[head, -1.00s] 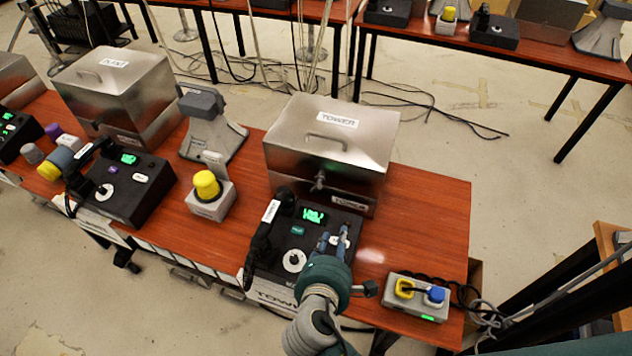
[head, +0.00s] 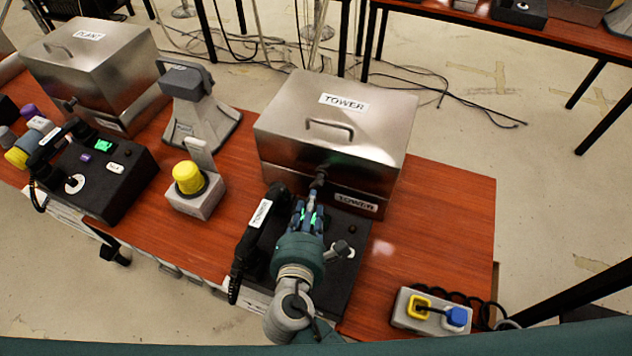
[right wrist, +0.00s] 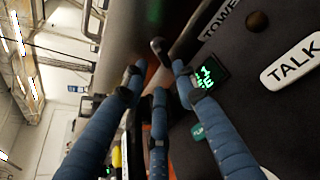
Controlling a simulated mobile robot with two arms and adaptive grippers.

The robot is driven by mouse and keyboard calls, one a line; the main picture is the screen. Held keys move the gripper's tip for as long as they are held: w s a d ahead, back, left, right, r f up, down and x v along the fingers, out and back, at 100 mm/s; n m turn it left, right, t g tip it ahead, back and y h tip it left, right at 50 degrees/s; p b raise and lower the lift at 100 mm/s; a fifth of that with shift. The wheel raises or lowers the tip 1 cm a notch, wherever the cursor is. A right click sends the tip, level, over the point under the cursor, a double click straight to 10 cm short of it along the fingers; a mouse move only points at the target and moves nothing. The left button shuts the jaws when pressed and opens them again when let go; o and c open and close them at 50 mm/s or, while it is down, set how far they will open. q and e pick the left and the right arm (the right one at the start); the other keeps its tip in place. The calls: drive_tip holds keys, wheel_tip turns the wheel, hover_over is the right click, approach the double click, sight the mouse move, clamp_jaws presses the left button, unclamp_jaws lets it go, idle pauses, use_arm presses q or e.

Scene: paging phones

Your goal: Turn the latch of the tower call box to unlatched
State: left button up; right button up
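The tower call box (head: 290,118) is a brushed-metal box with a lid handle and TOWER labels, standing at the back of the wooden table. Its small latch (head: 321,178) sits at the middle of its front face. My right gripper (head: 311,200) is just in front of the latch, above the black phone base. In the right wrist view, the gripper's blue fingers (right wrist: 157,72) are spread, with the latch's dark end (right wrist: 159,46) just beyond and between the tips. Contact with it cannot be told. The latch's exact angle is partly hidden. My left gripper is out of view.
The black tower phone (head: 346,278) with its handset (head: 256,232) lies below my right gripper. A yellow-capped button box (head: 193,203) and a grey horn stand left. A grey socket box (head: 405,318) is at the right front.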

sight(315, 186)
drive_tip(key=p+x, duration=0.1)
drive_tip(key=x, duration=0.8)
drive_tip(key=shift+w, duration=0.1)
drive_tip(key=shift+d, duration=0.1)
clamp_jaws()
